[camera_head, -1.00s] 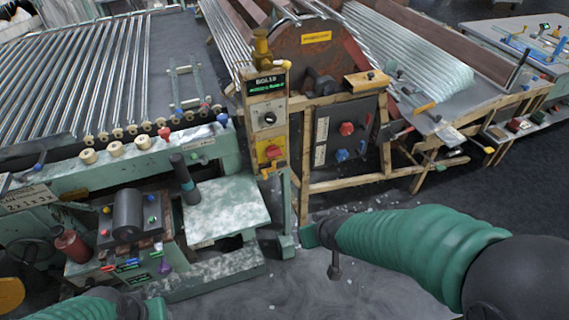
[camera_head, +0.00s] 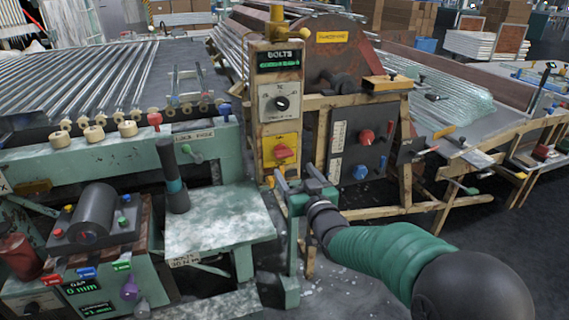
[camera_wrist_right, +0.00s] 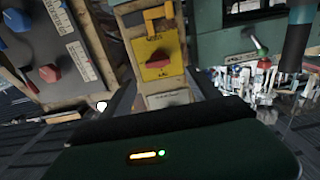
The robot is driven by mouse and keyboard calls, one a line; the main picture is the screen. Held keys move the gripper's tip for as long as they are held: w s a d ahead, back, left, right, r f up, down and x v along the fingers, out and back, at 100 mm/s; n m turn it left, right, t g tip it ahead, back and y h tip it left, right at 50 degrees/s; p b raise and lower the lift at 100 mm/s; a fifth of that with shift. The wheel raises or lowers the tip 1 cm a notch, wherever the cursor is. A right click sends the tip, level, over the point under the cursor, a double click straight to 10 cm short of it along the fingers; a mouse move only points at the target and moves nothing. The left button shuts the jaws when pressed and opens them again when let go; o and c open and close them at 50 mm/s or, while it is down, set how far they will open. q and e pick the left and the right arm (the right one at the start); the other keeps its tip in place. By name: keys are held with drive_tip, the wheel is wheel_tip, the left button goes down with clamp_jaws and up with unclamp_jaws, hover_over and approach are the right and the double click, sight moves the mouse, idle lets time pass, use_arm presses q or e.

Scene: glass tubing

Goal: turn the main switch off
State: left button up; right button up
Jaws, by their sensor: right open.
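A red rotary switch (camera_head: 284,153) sits on a yellow plate (camera_head: 270,143) low on the upright control post. The same red switch (camera_wrist_right: 157,60) shows in the right wrist view, upper middle, with its handle lying roughly crosswise. My right gripper (camera_head: 299,176) is open and empty just below the yellow plate, apart from the switch, its fingers pointing up toward the post. My left gripper is not in view.
A black panel with a red knob (camera_head: 367,136) and a blue knob (camera_head: 360,172) stands to the right. A green bench (camera_head: 220,215) with a dark upright handle (camera_head: 172,175) is at left.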

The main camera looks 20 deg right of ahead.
sight(286, 156)
drive_tip(key=w+b, duration=0.1)
drive_tip(key=w, duration=0.7)
drive_tip(key=shift+w+d+f+b, duration=0.15)
drive_tip(key=shift+w+f+b, duration=0.05)
drive_tip(key=shift+w+b, duration=0.2)
drive_tip(key=shift+w+r, duration=0.1)
drive_tip(key=shift+w, duration=0.15)
drive_tip(key=shift+c, duration=0.3)
drive_tip(key=c, duration=1.3)
